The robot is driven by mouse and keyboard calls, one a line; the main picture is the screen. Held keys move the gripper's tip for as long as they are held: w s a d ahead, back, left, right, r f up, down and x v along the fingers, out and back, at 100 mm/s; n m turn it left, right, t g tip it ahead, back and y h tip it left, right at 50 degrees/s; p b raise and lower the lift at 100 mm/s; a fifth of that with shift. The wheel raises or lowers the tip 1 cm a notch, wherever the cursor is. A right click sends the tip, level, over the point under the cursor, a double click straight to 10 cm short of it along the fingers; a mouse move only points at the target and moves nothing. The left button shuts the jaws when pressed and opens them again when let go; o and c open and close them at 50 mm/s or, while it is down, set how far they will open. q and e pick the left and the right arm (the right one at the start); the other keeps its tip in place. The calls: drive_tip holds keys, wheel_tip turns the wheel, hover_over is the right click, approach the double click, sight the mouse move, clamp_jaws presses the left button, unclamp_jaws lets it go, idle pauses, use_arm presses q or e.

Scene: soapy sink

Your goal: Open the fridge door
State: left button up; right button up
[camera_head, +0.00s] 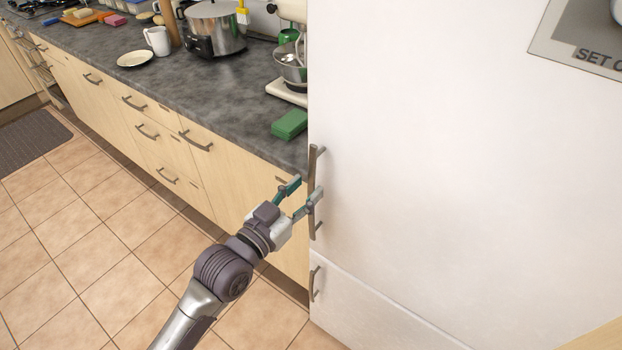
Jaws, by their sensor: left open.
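The white fridge (440,170) fills the right half of the view, and its door is closed. A vertical metal handle (313,165) is on the left edge of the upper door. My left gripper (307,188) is open at the handle's middle. One finger is left of the handle and the other overlaps it in the picture. I cannot tell whether the fingers touch the handle. My right gripper is not in view.
A lower drawer or door with its own handle (315,284) is below. The counter (240,95) left of the fridge holds a green sponge (290,124), a mixer, a pot (213,28), a mug (158,41) and a plate (135,59).

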use_arm(q)
drive_tip(key=shift+x, duration=1.4)
clamp_jaws()
